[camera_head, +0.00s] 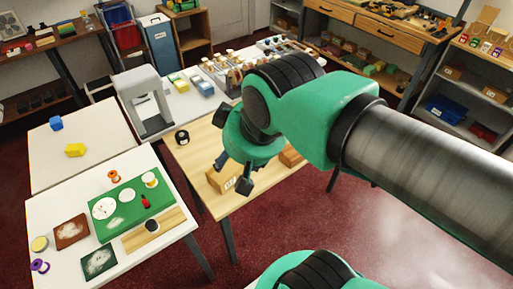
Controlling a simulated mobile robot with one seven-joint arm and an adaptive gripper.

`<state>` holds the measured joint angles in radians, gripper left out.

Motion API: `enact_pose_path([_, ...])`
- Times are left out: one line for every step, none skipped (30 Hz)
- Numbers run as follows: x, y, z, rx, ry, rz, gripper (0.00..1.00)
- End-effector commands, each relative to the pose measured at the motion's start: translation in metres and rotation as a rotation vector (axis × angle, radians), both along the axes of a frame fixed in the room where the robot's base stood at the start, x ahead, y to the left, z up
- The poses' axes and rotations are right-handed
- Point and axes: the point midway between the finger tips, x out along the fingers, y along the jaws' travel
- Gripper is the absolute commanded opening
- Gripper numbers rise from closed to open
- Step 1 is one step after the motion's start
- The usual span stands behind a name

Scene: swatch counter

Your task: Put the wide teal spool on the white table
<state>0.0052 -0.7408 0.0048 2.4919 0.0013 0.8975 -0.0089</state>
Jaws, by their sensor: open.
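I cannot make out a wide teal spool in this view; it may be hidden behind my arm or too small to tell. Two white-topped tables show at the left: a nearer white table (55,207) with a green mat, and a farther white table (100,125) with a blue and a yellow item. I cannot tell which one the task names. My gripper (232,174) is open, with nothing seen between its fingers. It is over the wooden table (195,160), and appears above a cardboard box (218,182).
The nearer table holds an orange spool (114,176), a purple spool (39,266), a red bottle (146,201) and a green mat (107,225). A black roll (182,137) lies on the wooden table. A grey machine (145,100) stands behind. Red floor (310,235) is open at lower right.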

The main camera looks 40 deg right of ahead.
Motion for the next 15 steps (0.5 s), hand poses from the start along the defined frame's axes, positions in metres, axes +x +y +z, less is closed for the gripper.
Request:
enact_pose_path([0.004, -0.001, 0.000, -0.001, 0.005, 0.000, 0.53])
enact_pose_path([0.007, -0.002, 0.000, -0.003, 0.008, 0.001, 0.53])
enact_pose_path([0.011, -0.004, 0.000, -0.005, 0.014, 0.002, 0.53])
enact_pose_path([0.015, -0.005, 0.000, -0.008, 0.018, 0.004, 0.53])
enact_pose_path([0.019, -0.007, 0.000, -0.010, 0.023, 0.006, 0.53])
enact_pose_path([0.026, -0.009, 0.000, -0.013, 0.030, 0.007, 0.53])
enact_pose_path([0.031, -0.011, 0.000, -0.015, 0.035, 0.009, 0.53])
enact_pose_path([0.037, -0.014, 0.000, -0.018, 0.041, 0.013, 0.53])
enact_pose_path([0.046, -0.017, -0.001, -0.022, 0.050, 0.015, 0.53])
enact_pose_path([0.052, -0.020, -0.002, -0.026, 0.058, 0.018, 0.53])
enact_pose_path([0.059, -0.024, -0.002, -0.028, 0.064, 0.021, 0.53])
enact_pose_path([0.069, -0.028, -0.004, -0.033, 0.075, 0.026, 0.53])
enact_pose_path([0.076, -0.032, -0.006, -0.036, 0.081, 0.028, 0.53])
enact_pose_path([0.084, -0.036, -0.007, -0.039, 0.089, 0.032, 0.53])
enact_pose_path([0.094, -0.041, -0.010, -0.042, 0.098, 0.036, 0.53])
